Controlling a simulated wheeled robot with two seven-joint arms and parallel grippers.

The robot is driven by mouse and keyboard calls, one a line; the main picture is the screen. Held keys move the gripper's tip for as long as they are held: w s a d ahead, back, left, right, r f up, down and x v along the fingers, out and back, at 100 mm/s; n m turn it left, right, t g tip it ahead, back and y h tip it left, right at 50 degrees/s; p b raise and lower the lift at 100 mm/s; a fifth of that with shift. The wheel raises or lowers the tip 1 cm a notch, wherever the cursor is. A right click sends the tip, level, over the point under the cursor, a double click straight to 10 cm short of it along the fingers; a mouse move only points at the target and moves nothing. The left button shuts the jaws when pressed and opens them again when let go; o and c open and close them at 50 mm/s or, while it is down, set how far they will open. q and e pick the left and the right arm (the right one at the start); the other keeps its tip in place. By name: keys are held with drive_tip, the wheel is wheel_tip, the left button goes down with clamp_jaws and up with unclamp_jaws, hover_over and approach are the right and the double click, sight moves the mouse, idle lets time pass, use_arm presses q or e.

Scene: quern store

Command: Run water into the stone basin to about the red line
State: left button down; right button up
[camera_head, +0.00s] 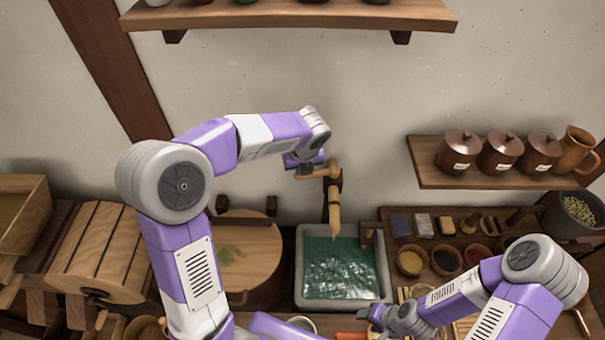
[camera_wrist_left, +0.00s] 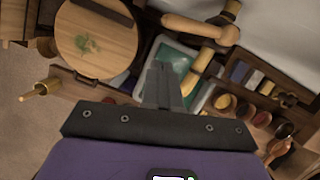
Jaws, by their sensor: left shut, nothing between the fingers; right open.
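The grey stone basin (camera_head: 299,272) stands below the wall and holds rippled green water (camera_head: 340,270); green water also shows in the left wrist view (camera_wrist_left: 174,58). No red line can be made out. A wooden spout (camera_head: 334,208) hangs over the basin's back edge from a wooden tap (camera_head: 333,172). Whether a stream falls from it is unclear. My left gripper (camera_head: 312,172) is at the tap, its fingers shut and empty; whether they touch it I cannot tell. The shut fingers show in the left wrist view (camera_wrist_left: 162,72). My right gripper (camera_head: 376,316) is open and empty, low in front of the basin.
A round wooden board (camera_head: 250,262) with green herbs lies left of the basin. Bowls of powder (camera_head: 410,262) and small blocks (camera_head: 424,224) stand on the right. A wall shelf (camera_head: 480,180) holds lidded jars and a jug (camera_head: 574,150). Another shelf (camera_head: 290,16) is above.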

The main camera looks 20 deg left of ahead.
sight(316, 174)
use_arm(q)
drive_tip(key=s+d+f+t+y+b, duration=0.3)
drive_tip(key=s+d+f+t+b, duration=0.15)
drive_tip(key=d+f+t, duration=0.2)
drive_tip(key=r+p+x, duration=0.1)
drive_tip(key=x, duration=1.1)
drive_tip(key=shift+w+a+g, duration=0.35)
drive_tip(key=shift+a+g, duration=0.05)
drive_tip(key=shift+g, duration=0.05)
